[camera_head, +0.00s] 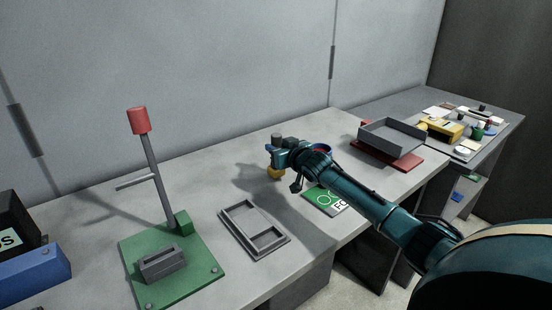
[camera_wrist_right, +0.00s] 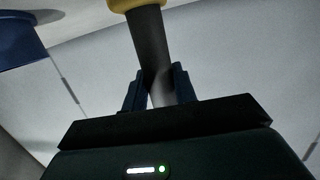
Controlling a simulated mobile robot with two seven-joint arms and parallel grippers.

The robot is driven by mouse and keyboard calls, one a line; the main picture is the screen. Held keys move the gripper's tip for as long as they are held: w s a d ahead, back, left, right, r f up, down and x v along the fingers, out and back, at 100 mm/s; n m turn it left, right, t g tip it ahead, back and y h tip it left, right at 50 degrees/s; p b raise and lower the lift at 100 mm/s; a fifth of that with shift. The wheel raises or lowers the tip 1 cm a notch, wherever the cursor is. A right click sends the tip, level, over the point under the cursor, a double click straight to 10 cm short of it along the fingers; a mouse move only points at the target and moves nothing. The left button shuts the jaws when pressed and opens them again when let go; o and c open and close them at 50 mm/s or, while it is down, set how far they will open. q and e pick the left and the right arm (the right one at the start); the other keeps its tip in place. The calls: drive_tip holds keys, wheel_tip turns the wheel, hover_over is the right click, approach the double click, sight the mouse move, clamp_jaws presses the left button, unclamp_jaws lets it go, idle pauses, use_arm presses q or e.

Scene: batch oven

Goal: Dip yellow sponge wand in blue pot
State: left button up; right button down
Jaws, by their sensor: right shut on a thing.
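My right gripper (camera_head: 276,153) is shut on the dark grey handle of the sponge wand, which stands roughly upright. The wand's yellow sponge (camera_head: 276,172) points down below the fingers, close to the table; I cannot tell whether it touches. In the right wrist view the gripper (camera_wrist_right: 158,88) clasps the handle (camera_wrist_right: 150,45), and the sponge (camera_wrist_right: 136,4) is cut off at the top edge. The blue pot (camera_wrist_right: 18,42) shows at the upper left there, apart from the sponge. My left gripper is out of view.
A green-and-white card (camera_head: 325,200) lies below my arm. A grey divided tray (camera_head: 283,241) and a green base with a red-topped lever (camera_head: 140,121) are to the left. A grey tray on a red base (camera_head: 362,139) stands to the right. The wall is close behind.

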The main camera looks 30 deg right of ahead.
sight(278, 136)
drive_tip(key=shift+r+p, duration=1.9)
drive_tip(key=shift+r, duration=0.35)
drive_tip(key=shift+r+p, duration=0.55)
drive_tip(key=shift+r, duration=1.5)
drive_tip(key=shift+f, duration=0.1)
